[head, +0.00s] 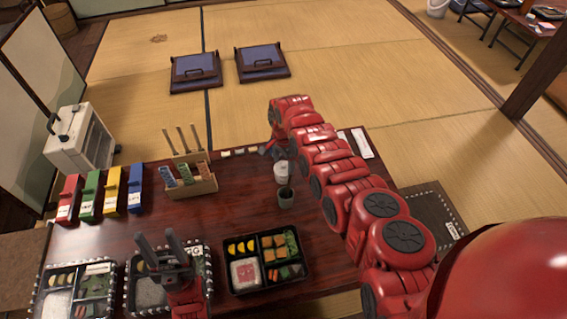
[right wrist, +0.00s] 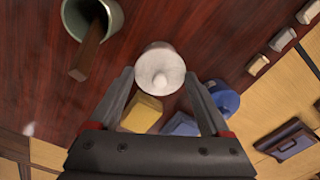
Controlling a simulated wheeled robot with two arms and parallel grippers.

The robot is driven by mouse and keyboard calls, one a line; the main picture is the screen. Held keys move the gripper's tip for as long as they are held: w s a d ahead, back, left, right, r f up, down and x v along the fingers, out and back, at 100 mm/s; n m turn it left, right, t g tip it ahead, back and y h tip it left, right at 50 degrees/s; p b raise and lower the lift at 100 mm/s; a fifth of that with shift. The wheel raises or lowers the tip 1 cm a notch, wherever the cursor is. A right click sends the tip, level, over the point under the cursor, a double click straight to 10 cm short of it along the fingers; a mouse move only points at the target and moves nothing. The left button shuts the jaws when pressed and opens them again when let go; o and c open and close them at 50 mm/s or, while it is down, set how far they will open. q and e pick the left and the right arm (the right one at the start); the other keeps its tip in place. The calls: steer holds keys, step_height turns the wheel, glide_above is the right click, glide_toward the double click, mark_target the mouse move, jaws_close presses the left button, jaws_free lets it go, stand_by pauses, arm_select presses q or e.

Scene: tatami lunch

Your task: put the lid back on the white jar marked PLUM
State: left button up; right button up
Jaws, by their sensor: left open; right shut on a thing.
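The white jar (head: 282,174) stands on the dark red table in the head view, just below my right gripper (head: 277,150). I cannot read its mark. My left gripper (head: 162,246) is open and empty above the front bento trays, well left of the jar.
A grey-green cup with a stick (head: 286,198) stands close in front of the jar. A bento box (head: 230,285) is nearer. A wooden caddy (head: 202,184) is to the left. A blue round object (right wrist: 222,97) and a yellow block (right wrist: 143,112) lie near my right fingers.

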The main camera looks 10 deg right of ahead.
steer(key=shift+f, duration=0.1)
stand_by(0.7)
steer(key=o, duration=1.2)
steer(key=shift+c, duration=0.2)
steer(key=shift+r+p, duration=3.3)
steer(key=shift+r, duration=0.3)
steer(key=shift+f, duration=0.1)
jaws_close()
